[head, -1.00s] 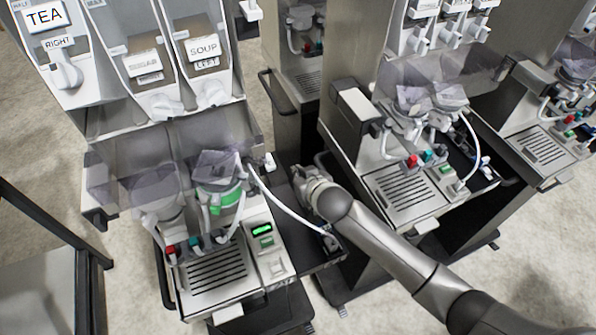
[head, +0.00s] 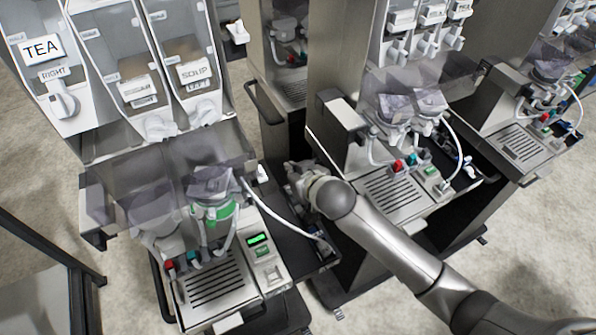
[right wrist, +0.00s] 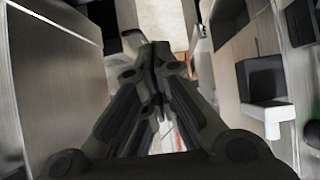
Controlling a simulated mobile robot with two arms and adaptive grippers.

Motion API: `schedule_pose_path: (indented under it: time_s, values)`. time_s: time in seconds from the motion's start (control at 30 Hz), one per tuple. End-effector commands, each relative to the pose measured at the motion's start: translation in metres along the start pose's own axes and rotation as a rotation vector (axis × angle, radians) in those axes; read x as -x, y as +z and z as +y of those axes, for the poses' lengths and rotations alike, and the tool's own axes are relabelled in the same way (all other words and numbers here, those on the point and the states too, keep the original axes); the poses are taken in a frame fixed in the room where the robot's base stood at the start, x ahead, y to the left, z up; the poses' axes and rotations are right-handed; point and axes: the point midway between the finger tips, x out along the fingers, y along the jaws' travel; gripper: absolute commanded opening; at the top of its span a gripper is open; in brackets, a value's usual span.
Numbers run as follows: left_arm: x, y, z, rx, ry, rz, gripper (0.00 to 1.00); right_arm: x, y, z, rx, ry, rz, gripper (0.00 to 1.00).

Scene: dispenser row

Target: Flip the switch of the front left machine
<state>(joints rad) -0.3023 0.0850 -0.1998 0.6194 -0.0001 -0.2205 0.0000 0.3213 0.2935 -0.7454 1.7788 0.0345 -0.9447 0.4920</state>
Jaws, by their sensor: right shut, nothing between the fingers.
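The front left machine (head: 212,290) stands at the left in the head view, with a lit green display (head: 258,239) and clear hoppers above labelled TEA and SOUP. A small white part (head: 262,173) sticks out at its right side; I cannot tell whether it is the switch. My right gripper (head: 290,168) is in the gap between this machine and the one to its right, just right of that white part. In the right wrist view the gripper's dark fingers (right wrist: 153,52) are shut and empty. My left gripper is not in view.
A second machine (head: 395,195) stands close to the right of my forearm. A white hose (head: 280,213) arcs over the gap. In the right wrist view, a metal panel (right wrist: 60,75) lies left of the fingers and a black box with a white block (right wrist: 268,112) lies right.

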Motion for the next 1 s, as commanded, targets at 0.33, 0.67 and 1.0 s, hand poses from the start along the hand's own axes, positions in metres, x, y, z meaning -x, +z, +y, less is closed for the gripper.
schedule_pose_path:
  time_s: [0.33,0.67,1.0]
  values:
    - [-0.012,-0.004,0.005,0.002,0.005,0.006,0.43,0.041,-0.013,0.000,-0.001,-0.001,0.001,0.00]
    - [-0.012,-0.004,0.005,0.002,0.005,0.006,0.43,0.049,-0.015,0.000,-0.001,-0.001,-0.001,0.00]
    - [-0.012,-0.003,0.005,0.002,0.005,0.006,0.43,0.048,-0.015,0.000,-0.001,0.000,-0.001,0.00]
